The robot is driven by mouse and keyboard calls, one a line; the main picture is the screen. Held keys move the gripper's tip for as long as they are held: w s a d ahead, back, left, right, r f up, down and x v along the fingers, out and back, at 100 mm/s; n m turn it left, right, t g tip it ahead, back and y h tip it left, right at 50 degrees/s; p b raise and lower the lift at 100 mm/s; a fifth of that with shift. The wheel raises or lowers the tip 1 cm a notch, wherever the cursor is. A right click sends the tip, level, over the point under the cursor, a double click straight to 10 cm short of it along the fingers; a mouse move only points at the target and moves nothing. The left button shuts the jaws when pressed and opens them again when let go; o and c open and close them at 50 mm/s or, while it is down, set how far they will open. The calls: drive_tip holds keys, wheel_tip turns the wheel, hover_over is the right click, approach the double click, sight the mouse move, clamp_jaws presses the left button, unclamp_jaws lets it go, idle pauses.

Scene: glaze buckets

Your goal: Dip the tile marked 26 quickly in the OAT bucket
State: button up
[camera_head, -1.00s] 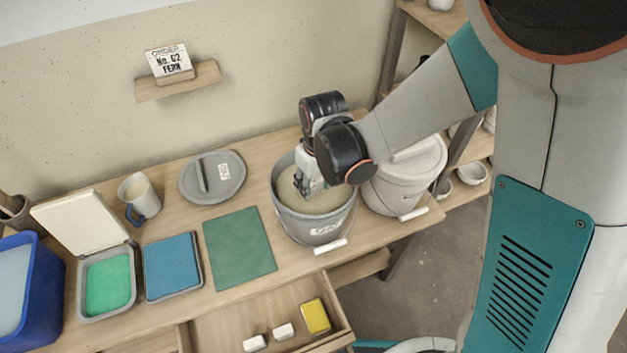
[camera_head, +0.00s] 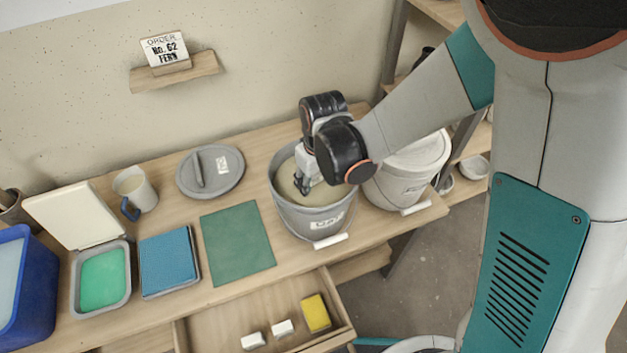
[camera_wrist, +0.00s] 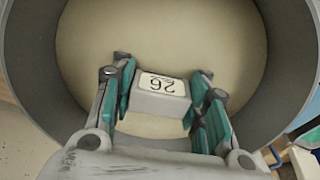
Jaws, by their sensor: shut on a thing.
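The grey bucket (camera_head: 312,220) labelled OAT stands open on the table and holds pale beige glaze (camera_head: 320,192). My gripper (camera_head: 303,187) reaches down inside its rim. In the wrist view my gripper (camera_wrist: 163,80) is shut on the tile (camera_wrist: 160,103), its pads on either side. The tile's top end faces the camera and shows the number 26. The glaze (camera_wrist: 165,35) surrounds it inside the bucket wall. The tile's lower part is hidden, and I cannot tell how deep it sits.
A lidded bucket (camera_head: 400,185) stands close on the right. A loose grey lid (camera_head: 225,160), a mug (camera_head: 135,188), a green mat (camera_head: 237,243), a blue pad (camera_head: 167,262) and an open green-filled box (camera_head: 128,275) lie left. An open drawer (camera_head: 230,325) juts out in front.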

drive_tip(key=shift+r+p, duration=2)
drive_tip(key=shift+r, duration=1.05)
drive_tip(key=shift+r, duration=0.1)
wheel_tip(320, 180, up, 8)
drive_tip(key=p, duration=0.5)
drive_tip(key=shift+f, duration=0.25)
